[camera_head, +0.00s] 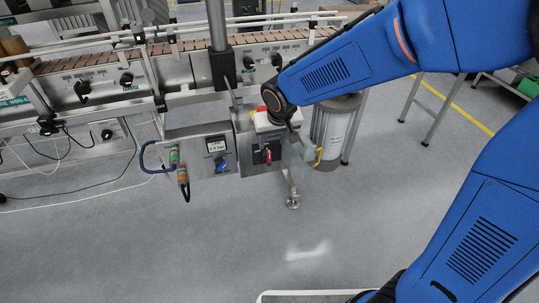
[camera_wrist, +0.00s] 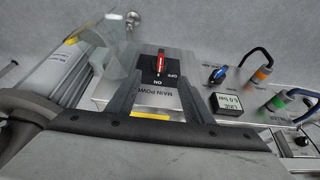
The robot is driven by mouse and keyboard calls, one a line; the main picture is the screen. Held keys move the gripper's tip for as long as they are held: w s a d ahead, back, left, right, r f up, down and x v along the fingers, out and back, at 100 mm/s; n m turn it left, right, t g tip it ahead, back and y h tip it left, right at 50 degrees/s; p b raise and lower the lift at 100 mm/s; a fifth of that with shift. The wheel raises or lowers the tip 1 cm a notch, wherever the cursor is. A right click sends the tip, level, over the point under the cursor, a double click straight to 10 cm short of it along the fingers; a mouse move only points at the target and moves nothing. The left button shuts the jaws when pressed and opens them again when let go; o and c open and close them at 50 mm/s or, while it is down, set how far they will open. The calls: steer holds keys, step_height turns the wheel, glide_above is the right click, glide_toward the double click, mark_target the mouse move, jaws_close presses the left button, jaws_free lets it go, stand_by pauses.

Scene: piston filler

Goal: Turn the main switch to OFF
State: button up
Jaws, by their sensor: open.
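The main switch is a red handle on a black plate with ON and OFF marks. In the wrist view the red handle (camera_wrist: 160,62) points along the line to the ON mark, with OFF off to its side. A "MAIN POWER" label sits on the grey panel beside it. My gripper (camera_wrist: 159,78) is open, its two dark fingers on either side of the switch plate in the picture. I cannot tell whether they touch anything. In the head view the red handle (camera_head: 268,155) shows on the box, just below the end of my arm; the fingers are hard to make out there.
A clear guard (camera_wrist: 116,48) stands beside the switch. A blue knob (camera_head: 222,165), a pressure display (camera_head: 216,146) and hose fittings (camera_head: 176,158) sit left of the switch in the head view. A white canister (camera_head: 332,132) stands at right. The floor in front is clear.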

mark_target(269, 153)
steer(key=x, duration=1.1)
steer(key=shift+w+f, duration=0.2)
steer(key=shift+a, duration=0.1)
steer(key=c, duration=1)
